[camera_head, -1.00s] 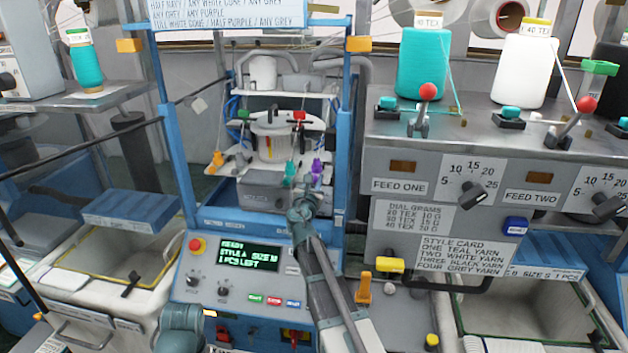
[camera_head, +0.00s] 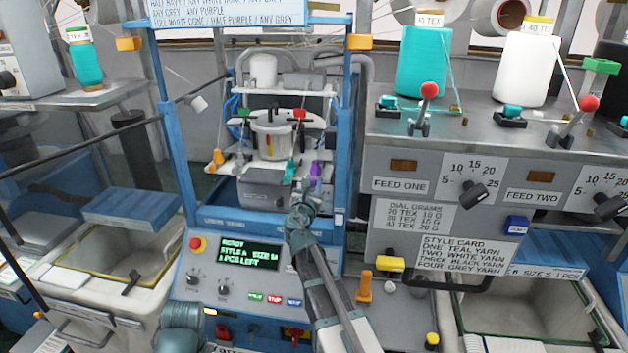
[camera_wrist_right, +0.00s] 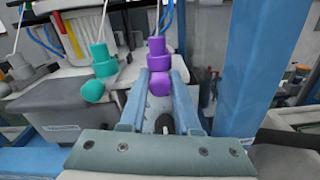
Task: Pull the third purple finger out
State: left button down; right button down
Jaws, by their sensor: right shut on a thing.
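The purple finger (camera_head: 316,171) hangs at the front right of the round knitting head (camera_head: 275,135). In the right wrist view, the stepped purple finger (camera_wrist_right: 158,52) has a round lower end. My right gripper (camera_wrist_right: 160,84) is shut on that lower end, with its blue jaws on either side. In the head view, my right gripper (camera_head: 308,187) reaches up to it from below, and its jaws are small and hard to make out. A teal finger (camera_wrist_right: 101,60) hangs just left of the purple one, apart from my jaws. My left gripper is out of sight.
Blue frame posts (camera_head: 343,130) stand on both sides of the knitting head; one (camera_wrist_right: 252,70) is close to the right of my jaws. A grey box (camera_wrist_right: 75,108) is at their left. The control panel (camera_head: 240,270) lies below.

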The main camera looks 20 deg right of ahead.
jog(key=shift+s+a, duration=0.1)
jog(key=c, duration=0.6)
grip_release()
jog(key=v, duration=1.4)
